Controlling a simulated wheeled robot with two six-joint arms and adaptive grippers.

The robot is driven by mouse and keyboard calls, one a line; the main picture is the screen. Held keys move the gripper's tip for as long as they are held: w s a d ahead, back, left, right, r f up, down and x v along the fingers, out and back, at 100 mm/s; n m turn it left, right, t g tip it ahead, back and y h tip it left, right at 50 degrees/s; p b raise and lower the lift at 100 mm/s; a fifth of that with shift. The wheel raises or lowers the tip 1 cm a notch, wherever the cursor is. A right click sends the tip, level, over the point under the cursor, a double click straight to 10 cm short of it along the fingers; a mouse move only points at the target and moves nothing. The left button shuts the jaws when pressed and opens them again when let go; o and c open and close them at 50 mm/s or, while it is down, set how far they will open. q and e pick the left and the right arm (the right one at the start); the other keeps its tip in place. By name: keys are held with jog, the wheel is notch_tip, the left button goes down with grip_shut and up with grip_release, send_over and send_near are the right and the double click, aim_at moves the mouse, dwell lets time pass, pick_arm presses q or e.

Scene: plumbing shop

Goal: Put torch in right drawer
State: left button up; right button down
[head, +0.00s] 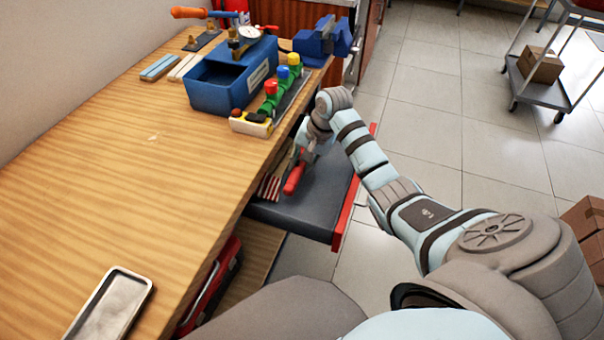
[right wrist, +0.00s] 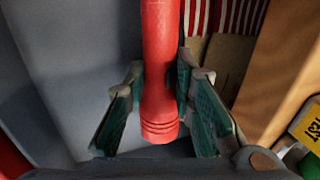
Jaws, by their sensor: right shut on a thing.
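The torch (head: 294,178) is a red cylinder, with a ringed end showing in the right wrist view (right wrist: 160,60). My right gripper (head: 304,157) is shut on it, one finger on each side of its body. The gripper holds the torch inside the outline of the open drawer (head: 318,212), which has a grey floor and a red front. I cannot tell whether the torch touches the drawer floor. Part of the torch is hidden by the gripper in the head view. My left gripper is not in view.
Red-and-white striped things (head: 268,187) lie in the drawer beside the torch. The wooden bench (head: 130,170) borders the drawer, with a blue bin (head: 215,92), a blue vise (head: 322,40) and a metal tray (head: 112,305) on top.

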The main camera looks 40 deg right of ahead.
aim_at(302, 172)
jog(key=shift+f, duration=2)
jog(key=shift+f+b, duration=0.1)
jog(key=shift+b, duration=0.25)
jog(key=c, duration=1.8)
grip_release()
jog(key=shift+f, duration=0.1)
jog(key=o, duration=0.4)
jog(key=shift+o, duration=0.2)
jog(key=shift+r, duration=0.3)
jog(key=p+v, duration=0.2)
jog(key=v, duration=1)
jog(key=shift+f, duration=0.1)
